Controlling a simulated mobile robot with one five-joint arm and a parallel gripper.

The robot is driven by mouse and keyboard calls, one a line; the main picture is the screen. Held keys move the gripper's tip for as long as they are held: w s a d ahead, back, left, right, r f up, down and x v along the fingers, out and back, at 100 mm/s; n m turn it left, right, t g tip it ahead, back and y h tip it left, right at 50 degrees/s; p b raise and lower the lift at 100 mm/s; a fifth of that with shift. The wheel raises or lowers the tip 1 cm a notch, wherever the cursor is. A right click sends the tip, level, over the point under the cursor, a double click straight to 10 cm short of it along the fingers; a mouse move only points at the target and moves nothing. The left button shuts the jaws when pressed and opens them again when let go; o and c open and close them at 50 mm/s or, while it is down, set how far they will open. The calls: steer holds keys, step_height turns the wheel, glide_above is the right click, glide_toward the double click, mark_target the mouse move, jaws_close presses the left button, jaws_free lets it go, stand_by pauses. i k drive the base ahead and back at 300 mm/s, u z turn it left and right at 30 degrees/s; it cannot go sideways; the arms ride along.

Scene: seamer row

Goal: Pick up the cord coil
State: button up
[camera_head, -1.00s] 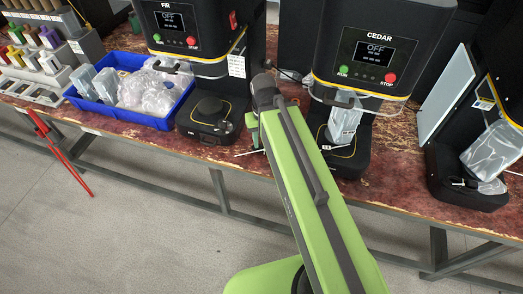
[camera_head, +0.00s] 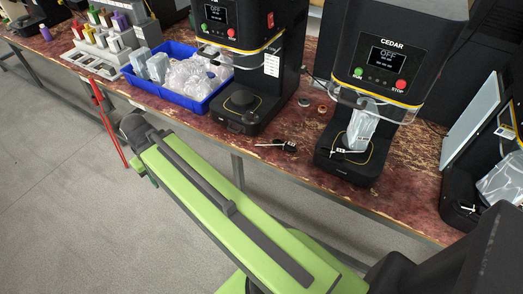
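I cannot make out a cord coil for certain. On the bench between the FIR and CEDAR machines lie two small ring-like items, a grey one (camera_head: 305,102) and an orange-brown one (camera_head: 321,110), too small to identify. In front of them lies a small black item with a thin white rod (camera_head: 288,146). My green arm reaches to the left over the floor, in front of the bench. Its far joint is dark, and my gripper is not visible.
The FIR machine (camera_head: 246,60) and the CEDAR machine (camera_head: 390,55) read OFF. A clear pouch (camera_head: 362,128) stands in CEDAR. A blue bin (camera_head: 196,103) holds clear bags. Floor before the bench is open.

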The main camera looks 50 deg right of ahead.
mark_target(289, 146)
steer(key=u, duration=0.1)
steer(key=k, duration=0.9)
steer(key=u, duration=0.3)
steer(key=i, duration=0.5)
steer(key=u, duration=0.05)
